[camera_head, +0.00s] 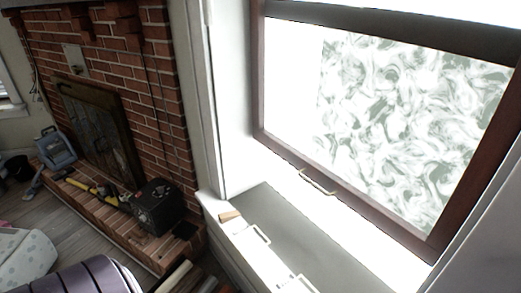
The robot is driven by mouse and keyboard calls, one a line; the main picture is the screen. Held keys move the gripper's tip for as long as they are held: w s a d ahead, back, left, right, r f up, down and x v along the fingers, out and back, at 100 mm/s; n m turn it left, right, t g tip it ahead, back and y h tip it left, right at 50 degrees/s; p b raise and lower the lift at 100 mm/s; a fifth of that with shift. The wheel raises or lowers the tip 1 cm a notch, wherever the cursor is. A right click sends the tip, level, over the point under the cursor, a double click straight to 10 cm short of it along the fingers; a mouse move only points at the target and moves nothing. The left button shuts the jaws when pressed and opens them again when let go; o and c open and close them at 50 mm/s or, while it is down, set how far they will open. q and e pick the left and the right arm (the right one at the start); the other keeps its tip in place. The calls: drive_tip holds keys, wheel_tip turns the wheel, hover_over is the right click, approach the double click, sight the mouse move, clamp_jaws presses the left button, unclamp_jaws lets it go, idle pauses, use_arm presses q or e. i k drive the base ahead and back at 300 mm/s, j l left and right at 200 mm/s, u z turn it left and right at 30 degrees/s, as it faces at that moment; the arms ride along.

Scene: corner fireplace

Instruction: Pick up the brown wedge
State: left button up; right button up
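A small tan-brown piece that looks like the brown wedge (229,215) lies on the window ledge (270,205), near its left end beside the white frame. Its top face is lit and nothing covers it. Neither of my grippers shows in the head view, so I cannot tell how far they are from it.
A pale handle (259,234) stands just right of the wedge. The window (318,182) rises behind the ledge. Left is a brick fireplace (165,90) with a black box (158,206) on its hearth.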

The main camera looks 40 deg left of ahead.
sight(224, 217)
drive_tip(key=k+u, duration=0.45)
drive_tip(key=k+j+u, duration=0.2)
drive_tip(key=u, duration=0.2)
